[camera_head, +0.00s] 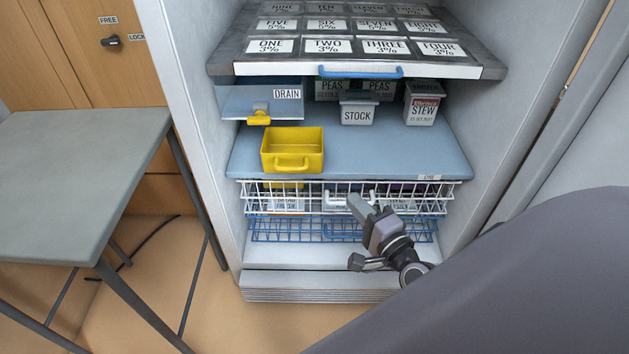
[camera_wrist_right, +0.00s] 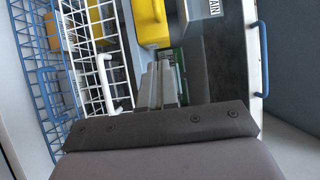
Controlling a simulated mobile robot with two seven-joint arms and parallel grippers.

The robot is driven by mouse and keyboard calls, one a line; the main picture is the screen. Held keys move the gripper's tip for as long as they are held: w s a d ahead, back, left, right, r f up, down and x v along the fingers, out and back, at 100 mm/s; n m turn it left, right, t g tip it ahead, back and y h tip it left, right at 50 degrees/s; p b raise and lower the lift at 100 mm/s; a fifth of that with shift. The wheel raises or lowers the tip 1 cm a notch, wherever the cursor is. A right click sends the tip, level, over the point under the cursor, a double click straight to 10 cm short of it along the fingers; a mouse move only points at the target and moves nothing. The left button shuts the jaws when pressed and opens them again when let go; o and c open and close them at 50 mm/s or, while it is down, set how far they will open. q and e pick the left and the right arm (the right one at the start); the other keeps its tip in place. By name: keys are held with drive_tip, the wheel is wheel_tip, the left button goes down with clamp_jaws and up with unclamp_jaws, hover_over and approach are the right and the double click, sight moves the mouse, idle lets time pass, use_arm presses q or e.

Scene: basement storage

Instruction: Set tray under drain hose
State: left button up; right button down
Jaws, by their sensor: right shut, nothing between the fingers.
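The yellow tray (camera_head: 308,149), a rectangular box with a front handle, stands upright on the blue-grey shelf near its front left. The yellow drain outlet (camera_head: 259,118) hangs below the panel labelled DRAIN, behind and slightly left of the tray; I cannot tell whether they overlap in depth. My right gripper (camera_head: 357,203) is shut and empty, in front of the wire baskets, lower and right of the tray. In the right wrist view its fingers (camera_wrist_right: 160,75) are close together, with the tray (camera_wrist_right: 151,22) beyond them. My left gripper is not in view.
A STOCK container (camera_head: 357,113) and a STEW box (camera_head: 421,109) stand on the shelf. A labelled drawer (camera_head: 356,70) with a blue handle juts out above. White (camera_head: 257,196) and blue (camera_head: 291,230) wire baskets lie below. A grey table (camera_head: 75,175) stands left.

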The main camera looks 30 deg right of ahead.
sight(293, 155)
drive_tip(key=w+a, duration=0.2)
drive_tip(key=w, duration=0.9)
drive_tip(key=shift+a+b, duration=0.35)
drive_tip(key=w+a, duration=0.5)
drive_tip(key=shift+w, duration=0.2)
